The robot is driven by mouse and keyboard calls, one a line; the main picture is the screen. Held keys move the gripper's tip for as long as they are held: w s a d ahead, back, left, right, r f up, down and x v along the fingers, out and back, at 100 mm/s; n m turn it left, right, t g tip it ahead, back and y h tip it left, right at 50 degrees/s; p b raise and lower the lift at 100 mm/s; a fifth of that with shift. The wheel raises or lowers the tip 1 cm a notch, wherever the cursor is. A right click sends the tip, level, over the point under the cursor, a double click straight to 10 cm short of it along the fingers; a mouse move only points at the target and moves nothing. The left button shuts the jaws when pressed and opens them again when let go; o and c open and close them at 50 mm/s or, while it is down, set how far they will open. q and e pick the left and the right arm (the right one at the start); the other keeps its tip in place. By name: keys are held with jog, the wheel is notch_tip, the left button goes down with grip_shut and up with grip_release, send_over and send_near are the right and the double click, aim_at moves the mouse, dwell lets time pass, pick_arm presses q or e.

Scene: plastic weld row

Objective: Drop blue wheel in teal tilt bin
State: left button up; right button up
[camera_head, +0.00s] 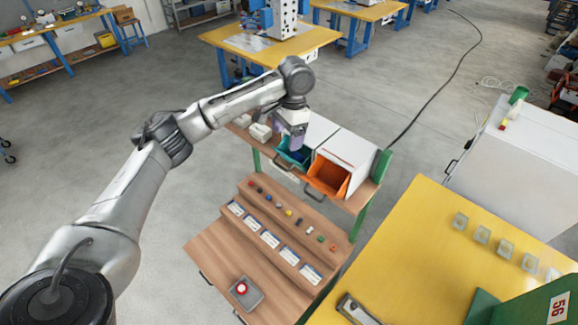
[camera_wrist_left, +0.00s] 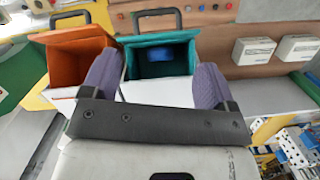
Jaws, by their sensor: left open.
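The teal tilt bin (camera_head: 284,158) stands tilted open on the upper shelf. In the left wrist view the teal bin (camera_wrist_left: 155,39) lies beyond the fingers, with its dark inside showing. The blue wheel (camera_wrist_left: 168,51) is inside the teal bin, against its inner wall and clear of the fingers. My left gripper (camera_head: 295,142) is above the teal bin. In the left wrist view my left gripper (camera_wrist_left: 156,84) has its two purple-grey fingers spread wide with nothing between them. My right gripper is not in view.
An orange tilt bin (camera_head: 328,178) is beside the teal one. White boxes (camera_head: 260,131) sit on the same shelf. Several small coloured parts line the step below, above labels. A red button box (camera_head: 241,290) is on the lower board. A yellow table (camera_head: 440,255) stands right.

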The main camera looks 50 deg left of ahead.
pick_arm(q)
notch_tip(320, 180, up, 14)
jog(key=w, duration=0.2)
jog(key=shift+d+f, duration=0.15)
jog(key=shift+f, duration=0.05)
dwell(0.6)
dwell(0.7)
